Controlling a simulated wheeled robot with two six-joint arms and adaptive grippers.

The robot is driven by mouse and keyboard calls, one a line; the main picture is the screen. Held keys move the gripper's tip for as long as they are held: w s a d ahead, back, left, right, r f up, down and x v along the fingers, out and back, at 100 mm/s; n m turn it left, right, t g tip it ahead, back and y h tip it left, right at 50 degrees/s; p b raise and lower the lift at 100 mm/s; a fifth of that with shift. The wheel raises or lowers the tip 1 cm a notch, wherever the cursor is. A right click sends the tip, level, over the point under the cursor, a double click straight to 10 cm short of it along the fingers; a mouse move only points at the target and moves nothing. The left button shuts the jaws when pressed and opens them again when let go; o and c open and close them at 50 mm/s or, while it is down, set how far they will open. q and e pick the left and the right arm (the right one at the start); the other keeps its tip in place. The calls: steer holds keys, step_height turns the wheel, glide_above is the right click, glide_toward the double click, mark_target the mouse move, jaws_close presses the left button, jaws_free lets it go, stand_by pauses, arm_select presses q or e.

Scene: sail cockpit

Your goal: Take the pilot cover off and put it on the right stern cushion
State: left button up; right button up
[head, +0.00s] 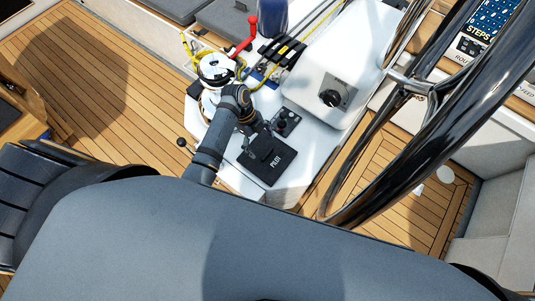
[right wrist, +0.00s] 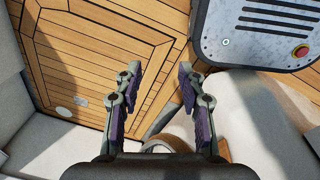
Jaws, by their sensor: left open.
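The pilot cover (head: 268,158) is a black square cover marked PILOT. It sits on the sloping white console beside a small panel with a knob. My left gripper (head: 254,137) is open, just above the upper left edge of the cover. I cannot tell whether its fingers touch it. My right gripper (right wrist: 158,72) is open and empty in the right wrist view, over the wooden deck. It is not in the head view. Pale grey cushions (head: 500,220) show at the right of the head view; I cannot tell which is the right stern cushion.
A large dark steering wheel (head: 420,130) crosses the right side. A winch (head: 216,68) with yellow rope, a red handle (head: 248,38) and a throttle box (head: 338,92) stand near the console. Teak deck (head: 90,70) lies open at the left.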

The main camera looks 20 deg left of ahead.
mark_target(267, 153)
arm_select(q)
steer(key=shift+p+x, duration=0.45)
steer(key=shift+x, duration=0.4)
steer(key=x, duration=0.2)
steer(key=shift+d+f, duration=0.2)
steer(key=shift+f, duration=0.1)
steer(key=shift+d+f, duration=0.1)
steer(key=shift+f, duration=0.25)
steer(key=c, duration=1.3)
steer(key=shift+o, duration=0.2)
arm_select(e)
steer(key=shift+w+a+r, duration=0.2)
steer(key=shift+w+r, duration=0.25)
steer(key=shift+r, duration=0.15)
arm_select(q)
steer(key=shift+r, duration=0.1)
